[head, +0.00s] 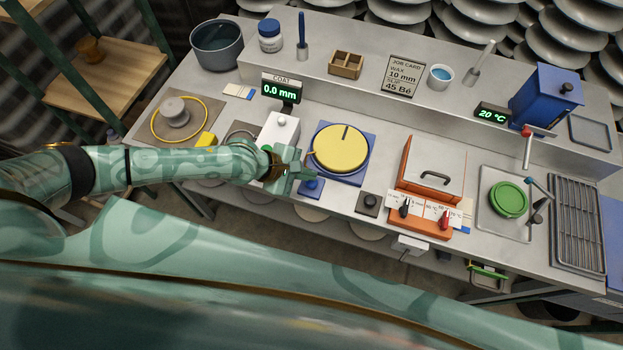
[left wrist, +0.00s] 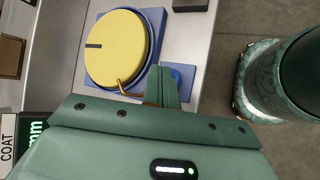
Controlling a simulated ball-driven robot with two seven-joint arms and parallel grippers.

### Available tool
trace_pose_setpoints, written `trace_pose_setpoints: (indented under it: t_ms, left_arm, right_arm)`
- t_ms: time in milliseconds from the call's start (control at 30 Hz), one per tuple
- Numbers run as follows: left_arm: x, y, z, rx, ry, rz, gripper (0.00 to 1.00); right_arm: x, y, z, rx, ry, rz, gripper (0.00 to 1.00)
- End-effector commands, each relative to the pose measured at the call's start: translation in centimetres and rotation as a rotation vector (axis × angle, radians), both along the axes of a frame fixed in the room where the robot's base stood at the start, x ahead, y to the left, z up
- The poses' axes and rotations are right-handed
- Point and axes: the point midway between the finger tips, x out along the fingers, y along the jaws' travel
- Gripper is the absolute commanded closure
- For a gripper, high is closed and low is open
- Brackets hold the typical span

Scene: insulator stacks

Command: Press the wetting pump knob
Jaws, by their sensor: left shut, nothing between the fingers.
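A small blue knob (head: 312,185) on a blue square base stands at the front edge of the bench, just below the yellow disc (head: 340,149). No label shows which knob is the wetting pump's. My left gripper (head: 303,174) is shut and empty, its fingertips close above the blue knob on its left side. In the left wrist view the shut fingers (left wrist: 164,86) partly cover the blue base (left wrist: 184,78). I cannot tell if they touch the knob. My right gripper is not in view.
The yellow disc sits on a blue plate, with a thin brass tube at its edge. A white box (head: 279,133) stands behind my left gripper. The raised shelf behind holds jars and a job card (head: 403,77).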

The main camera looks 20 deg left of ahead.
Motion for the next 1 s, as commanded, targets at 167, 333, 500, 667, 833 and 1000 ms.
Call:
trace_pose_setpoints:
  t_ms: [167,333,500,667,833,1000]
  left_arm:
    - [0.0,0.0,0.0,0.0,0.0,0.0,1.0]
    - [0.0,0.0,0.0,0.0,0.0,0.0,1.0]
    - [0.0,0.0,-0.02,0.0,0.0,0.0,1.0]
    - [-0.04,-0.04,-0.38,-0.001,0.001,0.0,1.0]
    - [-0.05,-0.03,-0.86,0.0,0.0,0.0,1.0]
    - [-0.02,-0.02,-0.83,0.0,0.0,0.0,1.0]
  right_arm:
    - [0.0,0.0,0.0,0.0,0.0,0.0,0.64]
    - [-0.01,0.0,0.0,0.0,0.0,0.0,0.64]
    - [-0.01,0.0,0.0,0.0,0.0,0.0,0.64]
    - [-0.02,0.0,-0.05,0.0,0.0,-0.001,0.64]
    - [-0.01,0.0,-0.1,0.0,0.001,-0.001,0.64]
    - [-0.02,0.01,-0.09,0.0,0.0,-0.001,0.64]
